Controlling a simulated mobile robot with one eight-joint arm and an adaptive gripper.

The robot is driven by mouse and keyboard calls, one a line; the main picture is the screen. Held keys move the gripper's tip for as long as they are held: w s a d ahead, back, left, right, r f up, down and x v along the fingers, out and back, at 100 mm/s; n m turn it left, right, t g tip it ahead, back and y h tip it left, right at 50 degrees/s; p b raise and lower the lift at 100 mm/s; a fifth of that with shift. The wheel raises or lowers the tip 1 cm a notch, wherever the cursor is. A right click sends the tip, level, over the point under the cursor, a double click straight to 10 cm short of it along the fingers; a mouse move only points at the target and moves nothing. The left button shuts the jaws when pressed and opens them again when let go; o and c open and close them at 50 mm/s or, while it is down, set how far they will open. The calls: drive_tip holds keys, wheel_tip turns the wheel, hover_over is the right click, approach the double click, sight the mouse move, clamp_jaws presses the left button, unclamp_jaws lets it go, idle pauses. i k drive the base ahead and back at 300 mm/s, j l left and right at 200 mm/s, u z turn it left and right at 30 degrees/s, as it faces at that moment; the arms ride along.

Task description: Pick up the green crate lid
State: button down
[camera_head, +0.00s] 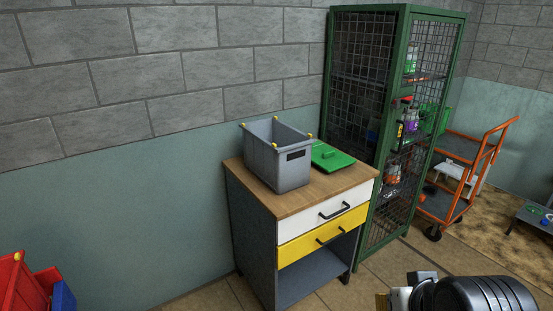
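The green crate lid (331,156) lies flat on the wooden top of a small cabinet (297,203), towards its back right. It has a small raised part on its upper side. A grey open crate (284,168) with yellow corner knobs stands just left of the lid and hides part of its left edge. Part of my arm shows at the bottom right, black and rounded, well apart from the lid. My gripper's fingers do not show.
A green mesh locker (392,110) with bottles stands close behind the lid on the right. The cabinet has a white and a yellow drawer with protruding handles. An orange trolley (462,170) is at the right. Red and blue bins (22,285) are at lower left. Floor before the cabinet is clear.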

sight(327, 158)
drive_tip(key=i+l+u, duration=0.2)
drive_tip(key=i+l, duration=0.15)
drive_tip(key=i, duration=0.45)
drive_tip(key=i+l+u, duration=0.2)
drive_tip(key=i+l, duration=0.3)
drive_tip(key=i, duration=0.25)
drive_tip(key=i+l+u, duration=0.2)
drive_tip(key=i+l, duration=0.4)
drive_tip(key=i, duration=0.15)
